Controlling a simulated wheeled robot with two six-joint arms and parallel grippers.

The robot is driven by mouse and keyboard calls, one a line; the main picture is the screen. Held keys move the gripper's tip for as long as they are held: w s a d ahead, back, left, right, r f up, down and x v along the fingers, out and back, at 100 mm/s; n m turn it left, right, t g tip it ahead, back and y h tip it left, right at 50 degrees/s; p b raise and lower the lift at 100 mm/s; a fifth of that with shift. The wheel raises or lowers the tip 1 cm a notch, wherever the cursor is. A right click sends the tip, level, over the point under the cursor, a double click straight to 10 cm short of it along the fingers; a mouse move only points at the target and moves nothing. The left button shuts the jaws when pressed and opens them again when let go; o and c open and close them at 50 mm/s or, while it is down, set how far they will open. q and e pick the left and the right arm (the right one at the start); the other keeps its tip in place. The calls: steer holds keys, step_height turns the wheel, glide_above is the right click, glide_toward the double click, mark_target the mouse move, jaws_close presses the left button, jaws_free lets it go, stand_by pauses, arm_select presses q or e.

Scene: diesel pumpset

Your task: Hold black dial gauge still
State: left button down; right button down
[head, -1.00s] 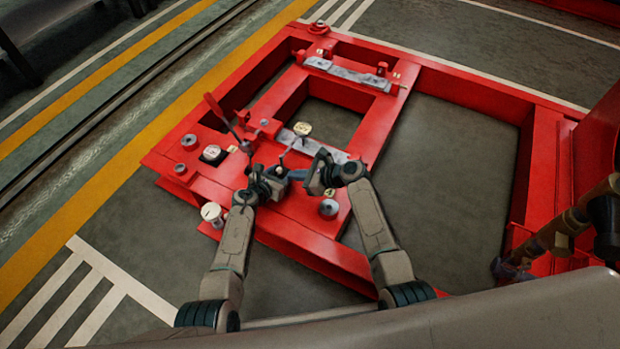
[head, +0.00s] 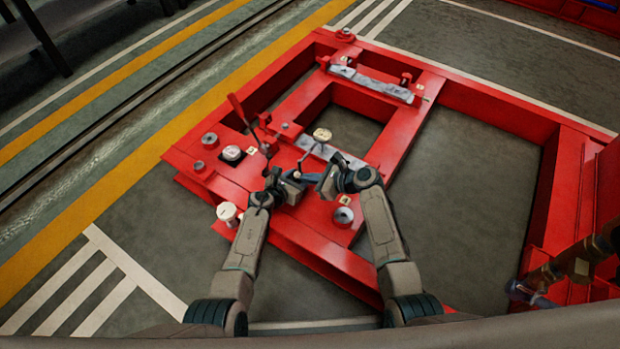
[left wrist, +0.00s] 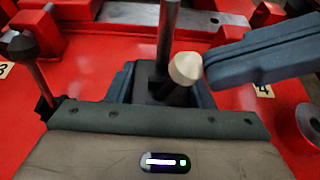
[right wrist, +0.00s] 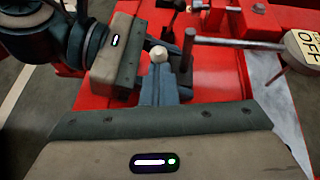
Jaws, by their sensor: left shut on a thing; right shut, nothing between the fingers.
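A dark upright post with a grey side rod (right wrist: 235,42) stands on the red frame. A round pale disc (head: 321,134) is at the rod's end, marked OFF in the right wrist view (right wrist: 305,47); I cannot tell whether it is the black dial gauge's face. My left gripper (head: 292,186) is shut on the dark base (left wrist: 150,82) of this post. A cream-tipped knob (left wrist: 185,68) rises from the base. My right gripper (head: 315,178) is shut and empty, its fingers (left wrist: 262,52) beside the knob; contact is unclear.
The red frame (head: 450,86) spreads around both grippers. A red lever (head: 238,108), a white-topped cup (head: 229,213) and a round metal fitting (head: 344,215) stand nearby. Brown pipework (head: 570,262) is at the lower right. The grey floor inside the frame is bare.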

steer(key=shift+w+a+r, duration=0.15)
steer(key=shift+a+r, duration=0.05)
steer(key=shift+r, duration=0.1)
steer(key=shift+w+a+r, duration=0.2)
steer(key=shift+a+r, duration=0.1)
steer(key=shift+r, duration=0.05)
steer(key=shift+w+a+r, duration=0.3)
steer(key=shift+w+a, duration=0.1)
steer(key=shift+a, duration=0.15)
steer(key=shift+r, duration=0.8)
steer(key=shift+d, duration=0.1)
steer(key=s+d+r, duration=0.3)
steer(key=d+r, duration=0.4)
steer(key=r, duration=0.3)
steer(key=shift+s+d+r, duration=0.15)
steer(key=shift+s+d, duration=0.05)
